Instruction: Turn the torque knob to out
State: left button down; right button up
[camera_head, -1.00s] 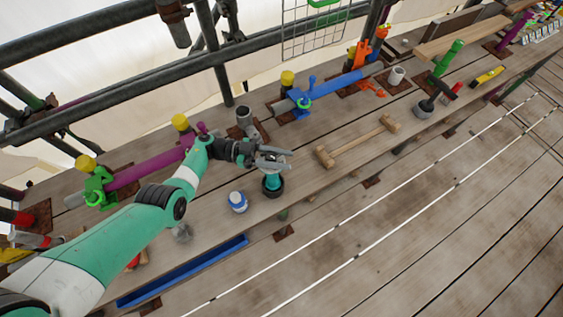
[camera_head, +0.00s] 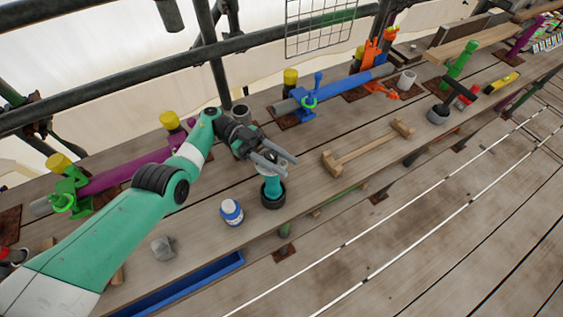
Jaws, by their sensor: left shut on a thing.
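My left gripper (camera_head: 282,164) reaches in from the left, above the work planks. Its fingers are shut at the top of a teal upright tool (camera_head: 272,186). That tool stands in a round black cup (camera_head: 273,202) on the plank near its front edge. The fingers hide the tool's upper end. I cannot make out a separate torque knob or its markings; it may be part of this teal tool. My right gripper is not in view.
A white and blue bottle (camera_head: 231,212) stands left of the cup. A blue pipe (camera_head: 345,88) with clamps lies behind, and a purple pipe (camera_head: 130,172) behind my arm. A blue tray (camera_head: 190,285) sits at the front left.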

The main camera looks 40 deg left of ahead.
pick_arm(q)
jog(key=c, duration=0.5)
grip_release()
jog(key=shift+r, duration=0.1)
notch_tip(320, 180, up, 4)
jog(key=p, duration=0.3)
jog(key=shift+s+p, duration=0.1)
jog(key=shift+p, duration=0.25)
jog(key=s+d+r+p, duration=0.6)
jog(key=s+r+p, duration=0.2)
jog(key=s+p, duration=0.2)
jog(key=shift+s+d+r, duration=0.3)
jog(key=shift+s+r, duration=0.1)
jog(key=shift+s, duration=0.75)
